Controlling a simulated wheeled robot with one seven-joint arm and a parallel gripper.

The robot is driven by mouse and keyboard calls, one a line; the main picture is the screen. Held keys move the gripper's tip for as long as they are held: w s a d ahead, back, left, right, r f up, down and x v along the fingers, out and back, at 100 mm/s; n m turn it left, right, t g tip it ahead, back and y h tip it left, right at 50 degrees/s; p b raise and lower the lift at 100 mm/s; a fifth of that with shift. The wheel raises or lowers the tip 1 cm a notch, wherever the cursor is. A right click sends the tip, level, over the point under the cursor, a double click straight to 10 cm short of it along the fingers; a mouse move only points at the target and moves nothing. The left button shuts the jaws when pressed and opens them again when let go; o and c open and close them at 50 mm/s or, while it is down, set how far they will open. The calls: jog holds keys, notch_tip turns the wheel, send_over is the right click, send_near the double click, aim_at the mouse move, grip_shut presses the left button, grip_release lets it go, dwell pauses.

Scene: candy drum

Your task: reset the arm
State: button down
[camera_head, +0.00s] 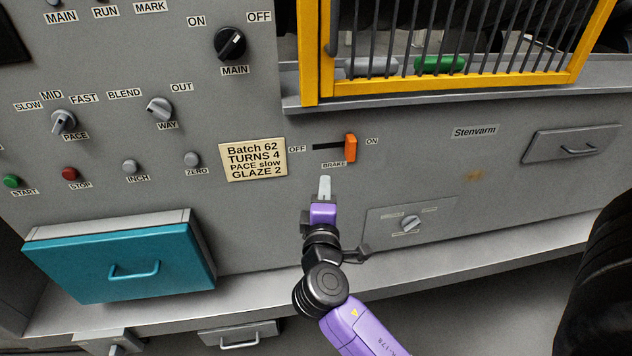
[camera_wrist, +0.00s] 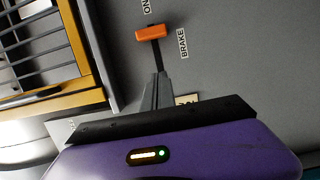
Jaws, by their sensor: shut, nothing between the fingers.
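My gripper (camera_head: 325,186) is shut and empty, on my purple and black arm. In the head view its fingertips appear just below the BRAKE slider on the grey panel; the exact gap to the panel cannot be told. The slider's orange knob (camera_head: 351,148) sits at the ON end of its dark slot. In the wrist view the closed grey fingers (camera_wrist: 158,92) point toward the slot, and the orange knob (camera_wrist: 151,33) shows beyond them, apart from them.
A yellow barred guard (camera_head: 310,60) juts out above right. A teal drawer (camera_head: 120,265) sticks out at lower left over a ledge. Knobs and buttons, such as the PACE knob (camera_head: 63,121), are at left. A note card (camera_head: 253,160) is left of the slider. A small switch plate (camera_head: 411,223) is at right.

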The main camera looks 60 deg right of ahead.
dwell(0.3)
jog(key=a+f+m+t+y, duration=0.1)
jog(key=a+f+t+y, duration=0.2)
jog(key=a+t+y, duration=1.15)
jog(key=s+a+m+g+y, duration=0.2)
jog(key=s+a+g, duration=0.5)
jog(key=s+a, duration=0.8)
jog(key=s+m, duration=0.1)
jog(key=s, duration=0.3)
jog(key=shift+s+a+f+m, duration=0.15)
jog(key=shift+s+f+m, duration=0.1)
jog(key=shift+m, duration=0.15)
